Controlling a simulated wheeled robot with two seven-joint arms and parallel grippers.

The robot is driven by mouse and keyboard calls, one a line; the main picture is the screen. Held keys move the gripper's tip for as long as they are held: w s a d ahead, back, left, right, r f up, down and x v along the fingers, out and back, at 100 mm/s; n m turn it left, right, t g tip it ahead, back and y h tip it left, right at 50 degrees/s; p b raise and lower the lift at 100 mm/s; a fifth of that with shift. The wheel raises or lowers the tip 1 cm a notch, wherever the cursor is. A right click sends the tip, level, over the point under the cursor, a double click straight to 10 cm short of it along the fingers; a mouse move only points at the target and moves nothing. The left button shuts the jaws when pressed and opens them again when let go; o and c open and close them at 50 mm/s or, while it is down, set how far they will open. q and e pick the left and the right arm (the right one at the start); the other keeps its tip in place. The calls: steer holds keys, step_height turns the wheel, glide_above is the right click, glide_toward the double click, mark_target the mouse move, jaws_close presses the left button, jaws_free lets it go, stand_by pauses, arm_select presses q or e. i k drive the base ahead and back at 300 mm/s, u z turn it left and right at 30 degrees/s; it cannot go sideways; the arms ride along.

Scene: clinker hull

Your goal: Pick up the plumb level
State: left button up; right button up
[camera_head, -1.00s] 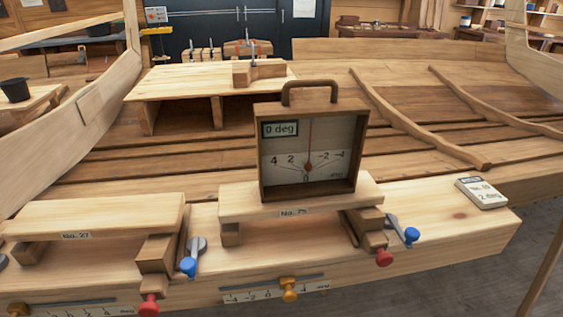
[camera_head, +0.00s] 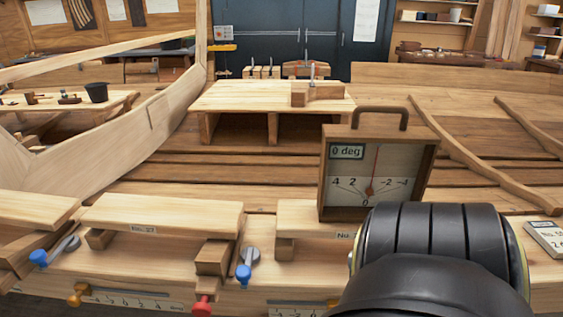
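The plumb level (camera_head: 328,172) is a wooden box frame with a handle (camera_head: 379,110) on top. Its white dial face has a red needle and a small display reading 0 deg. It stands upright on the plank block labelled No. (camera_head: 297,222), right of centre. A black rounded part of my arm covers the lower right of the level's base and most of that block. Neither gripper's fingers show in the view. Whether anything touches the level is hidden behind the arm.
Another block, No. 27 (camera_head: 165,216), lies to the left, with blue (camera_head: 243,275) and red (camera_head: 203,304) knobs near it. A small labelled device (camera_head: 546,238) lies at the right edge. A low wooden table (camera_head: 235,98) stands behind. Curved ribs run across the hull at right.

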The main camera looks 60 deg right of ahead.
mark_target(406, 156)
steer(key=u, duration=0.35)
steer(key=k, duration=0.75)
steer(key=z, duration=1.35)
